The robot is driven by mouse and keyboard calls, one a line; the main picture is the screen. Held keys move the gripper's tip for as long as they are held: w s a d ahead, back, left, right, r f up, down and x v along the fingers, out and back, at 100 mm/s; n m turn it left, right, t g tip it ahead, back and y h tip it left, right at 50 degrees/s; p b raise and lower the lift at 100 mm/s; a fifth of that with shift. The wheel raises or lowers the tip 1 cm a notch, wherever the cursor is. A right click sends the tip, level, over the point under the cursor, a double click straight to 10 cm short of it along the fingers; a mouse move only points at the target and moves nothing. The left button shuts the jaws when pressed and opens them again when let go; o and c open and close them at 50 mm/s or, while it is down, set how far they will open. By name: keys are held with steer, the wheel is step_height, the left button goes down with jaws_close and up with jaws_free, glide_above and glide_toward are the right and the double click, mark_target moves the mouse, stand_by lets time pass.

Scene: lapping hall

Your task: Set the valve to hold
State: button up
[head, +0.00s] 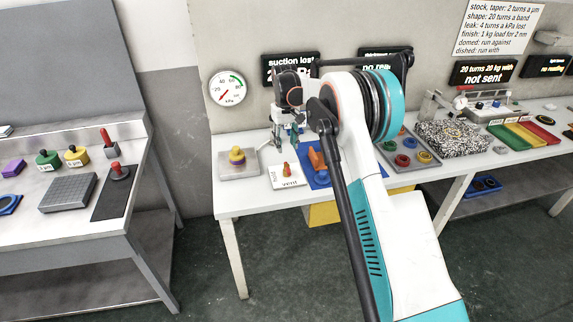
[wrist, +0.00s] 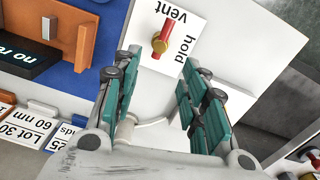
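The valve is a small red lever on a brass hub (wrist: 161,42) on a white plate marked "vent" and "hold" (wrist: 190,28). In the wrist view one lever end lies near the word "vent"; "hold" is off to the lever's side. In the head view the lever (head: 287,170) shows small on its plate (head: 289,181) near the front of the white table. My gripper (wrist: 157,76) is open and empty, its teal fingers apart. The lever appears beyond the fingertips, not between them. In the head view my gripper (head: 284,132) is above and behind the plate, partly hidden by my arm.
A kPa dial (head: 228,87) and a display reading "suction lost" (head: 290,59) are on the wall.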

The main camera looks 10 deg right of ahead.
mark_target(287, 165)
step_height(287, 165, down, 10)
steer(key=shift+d+r+b, duration=0.1)
steer(key=shift+r+b, duration=0.05)
steer(key=shift+b, duration=1)
jaws_close()
